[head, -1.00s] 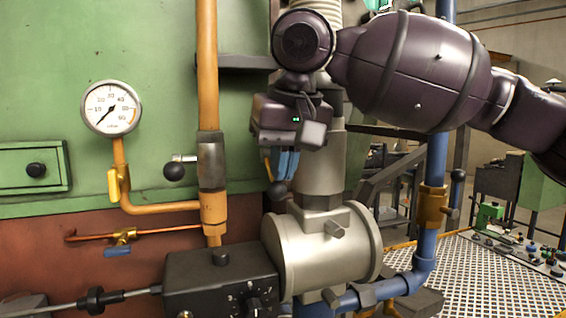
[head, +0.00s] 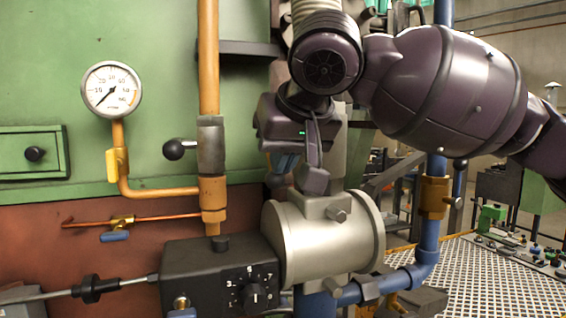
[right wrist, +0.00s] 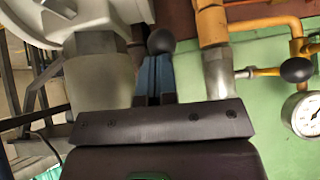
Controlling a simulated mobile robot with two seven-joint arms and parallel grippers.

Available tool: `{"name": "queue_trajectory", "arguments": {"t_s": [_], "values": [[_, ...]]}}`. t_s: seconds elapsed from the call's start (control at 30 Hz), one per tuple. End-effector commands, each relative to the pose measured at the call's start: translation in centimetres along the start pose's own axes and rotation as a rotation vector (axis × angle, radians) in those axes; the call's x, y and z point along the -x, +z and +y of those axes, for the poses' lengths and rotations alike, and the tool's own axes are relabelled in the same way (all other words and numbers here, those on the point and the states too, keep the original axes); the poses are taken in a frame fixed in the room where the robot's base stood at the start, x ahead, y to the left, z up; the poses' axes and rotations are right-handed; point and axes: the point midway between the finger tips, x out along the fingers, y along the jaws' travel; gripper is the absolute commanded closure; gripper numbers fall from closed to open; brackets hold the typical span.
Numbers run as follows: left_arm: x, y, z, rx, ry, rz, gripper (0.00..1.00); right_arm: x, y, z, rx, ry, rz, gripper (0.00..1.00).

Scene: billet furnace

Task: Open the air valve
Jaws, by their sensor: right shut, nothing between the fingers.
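A thick grey vertical duct (head: 336,160) runs down into a round grey housing (head: 318,243) in the head view. A black ball knob beside this duct shows in the right wrist view (right wrist: 160,41), just past my fingertips; it looks like the air valve's handle. In the head view my gripper mostly hides it. My right gripper (head: 284,164) points down in front of the duct, its blue fingers together and empty. In the right wrist view the fingers (right wrist: 155,76) end close to the knob; I cannot tell whether they touch. My left gripper is out of view.
An orange pipe (head: 208,70) left of my gripper carries another black ball lever (head: 174,150). A black control box (head: 215,279) sits below. A blue pipe (head: 429,230) stands at right.

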Motion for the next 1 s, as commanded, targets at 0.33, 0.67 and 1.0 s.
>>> {"name": "queue_trajectory", "arguments": {"t_s": [0.33, 0.67, 1.0], "values": [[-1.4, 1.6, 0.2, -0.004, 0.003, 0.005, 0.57, -2.6, 0.9, 0.2, 0.011, -0.002, 0.178, 1.0], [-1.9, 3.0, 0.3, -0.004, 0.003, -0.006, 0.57, -3.8, 0.6, 0.2, 0.024, -0.002, 0.416, 1.0], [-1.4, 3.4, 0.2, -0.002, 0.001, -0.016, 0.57, -4.4, 0.2, 0.3, 0.023, 0.001, 0.41, 1.0]]}}
